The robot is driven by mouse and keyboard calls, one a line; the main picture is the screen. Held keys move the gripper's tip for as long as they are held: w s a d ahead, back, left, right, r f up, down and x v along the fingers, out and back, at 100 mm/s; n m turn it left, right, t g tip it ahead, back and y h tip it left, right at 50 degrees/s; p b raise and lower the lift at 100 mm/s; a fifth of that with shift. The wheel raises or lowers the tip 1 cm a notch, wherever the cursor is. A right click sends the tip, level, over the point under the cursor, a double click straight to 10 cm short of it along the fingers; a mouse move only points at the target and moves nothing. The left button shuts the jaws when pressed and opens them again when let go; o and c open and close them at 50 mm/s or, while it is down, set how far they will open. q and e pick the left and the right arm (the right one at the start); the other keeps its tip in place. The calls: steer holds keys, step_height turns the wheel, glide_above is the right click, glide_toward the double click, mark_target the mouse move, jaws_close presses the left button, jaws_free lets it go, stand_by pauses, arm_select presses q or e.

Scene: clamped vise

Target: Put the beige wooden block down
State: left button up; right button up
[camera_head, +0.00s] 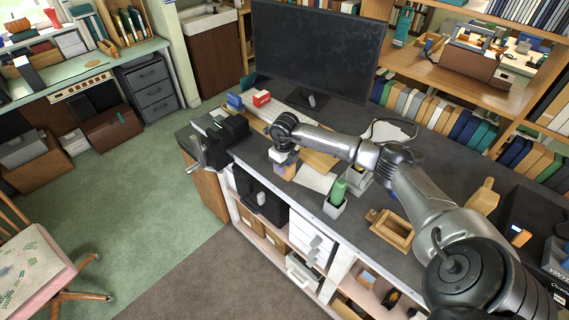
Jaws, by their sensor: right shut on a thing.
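My right gripper (282,156) reaches across the dark workbench (357,215) from the right and points down near the bench's front edge. It is shut on the beige wooden block (289,172), which shows just below the fingers. The fingers hide part of the block, and I cannot tell whether it touches the bench. A black vise (222,134) is clamped at the bench's left end, to the left of the gripper, with its handle hanging over the edge. My left gripper is not in view.
A white sheet (315,179) lies right of the block. A green bottle (338,191) stands in a white holder (333,208) near the front edge. A wooden tray (390,230) is farther right.

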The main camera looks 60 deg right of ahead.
steer(key=shift+f, duration=0.15)
steer(key=o, duration=1)
steer(key=shift+r, duration=0.4)
step_height(320, 180, up, 10)
steer(key=b, duration=0.2)
steer(key=shift+f+b, duration=0.1)
steer(key=shift+b, duration=0.2)
steer(key=shift+r, duration=0.9)
